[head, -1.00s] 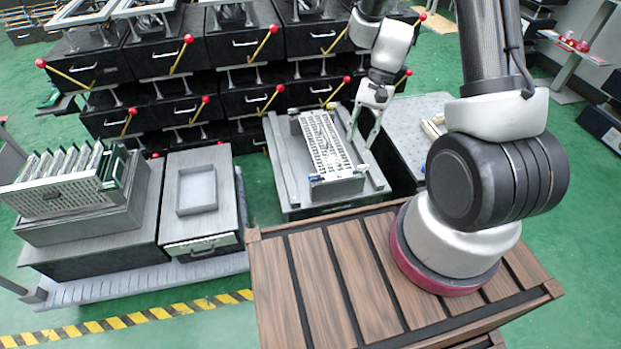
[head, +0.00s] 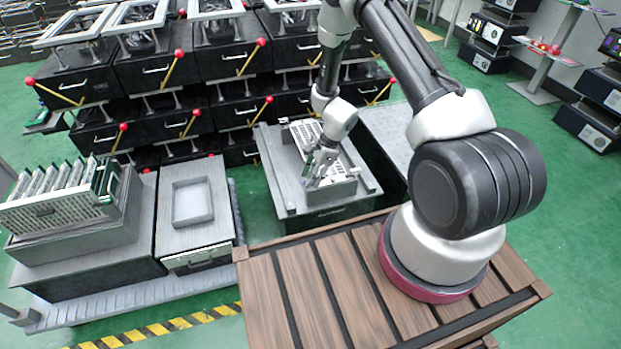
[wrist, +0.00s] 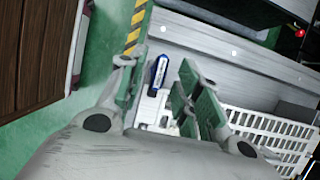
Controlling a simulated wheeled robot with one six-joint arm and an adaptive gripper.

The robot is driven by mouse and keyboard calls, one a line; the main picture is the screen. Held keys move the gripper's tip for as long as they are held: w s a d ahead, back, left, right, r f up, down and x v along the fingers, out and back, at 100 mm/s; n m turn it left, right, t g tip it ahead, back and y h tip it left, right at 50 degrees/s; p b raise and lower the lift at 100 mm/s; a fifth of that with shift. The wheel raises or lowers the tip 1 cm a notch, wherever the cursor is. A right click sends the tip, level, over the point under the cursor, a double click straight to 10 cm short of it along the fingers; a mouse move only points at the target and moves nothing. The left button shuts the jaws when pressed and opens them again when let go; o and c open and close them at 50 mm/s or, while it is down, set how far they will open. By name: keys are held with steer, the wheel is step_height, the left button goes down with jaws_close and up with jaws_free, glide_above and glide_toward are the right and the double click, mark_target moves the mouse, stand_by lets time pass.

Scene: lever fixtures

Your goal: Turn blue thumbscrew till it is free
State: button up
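The blue thumbscrew (wrist: 160,72) shows in the wrist view as a small blue and white piece at the end of a white perforated rack (wrist: 270,143). My gripper (wrist: 157,82) is open, with one finger on each side of the thumbscrew. Gaps show between it and both fingers, and I cannot tell any contact. In the head view my gripper (head: 318,172) is over the near left part of the rack (head: 338,190). The thumbscrew is too small or hidden to make out there.
The rack stands on a grey-topped bench (head: 282,187). A grey table (head: 390,133) is to its right. A cabinet with a shallow tray (head: 193,217) and a holder of upright boards (head: 60,210) are to the left. Drawer units with red-knobbed levers (head: 262,42) stand behind.

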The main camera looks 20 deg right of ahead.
steer(key=shift+a+f, duration=0.2)
steer(key=shift+f, duration=0.35)
steer(key=shift+c, duration=0.4)
jaws_close()
